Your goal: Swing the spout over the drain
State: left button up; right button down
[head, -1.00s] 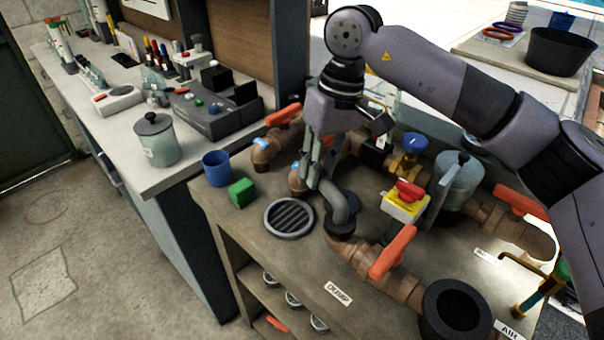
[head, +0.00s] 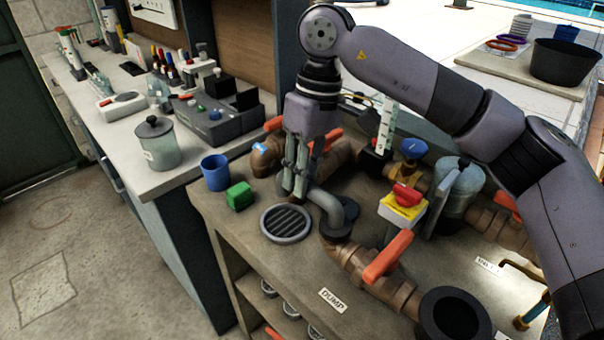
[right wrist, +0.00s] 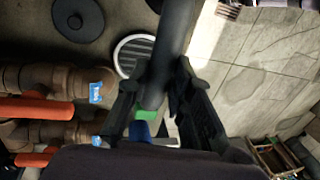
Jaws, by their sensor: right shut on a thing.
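The grey curved spout (head: 330,204) rises from a dark round base on the bench in the head view. My right gripper (head: 293,190) points down and is shut on the spout near its outer end. The fingers hide part of that end. The round slotted drain (head: 286,224) lies in the bench just in front of the fingers. In the right wrist view the spout (right wrist: 172,45) runs between the fingers (right wrist: 158,105), and the drain (right wrist: 133,54) shows partly behind it. I cannot tell whether the outlet is above the drain. My left gripper is not in view.
A green block (head: 239,195) and a blue cup (head: 215,172) stand left of the drain. Brown pipes with an orange handle (head: 388,256) lie to the right, near a yellow box with a red knob (head: 403,203). A black funnel (head: 455,312) is at the front right.

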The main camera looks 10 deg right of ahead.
jog(key=c, duration=1.7)
grip_release()
notch_tip(320, 180, up, 12)
jog(key=w+d, duration=0.1)
jog(key=shift+w+d, duration=0.25)
jog(key=shift+d, duration=0.1)
jog(key=shift+f, duration=0.1)
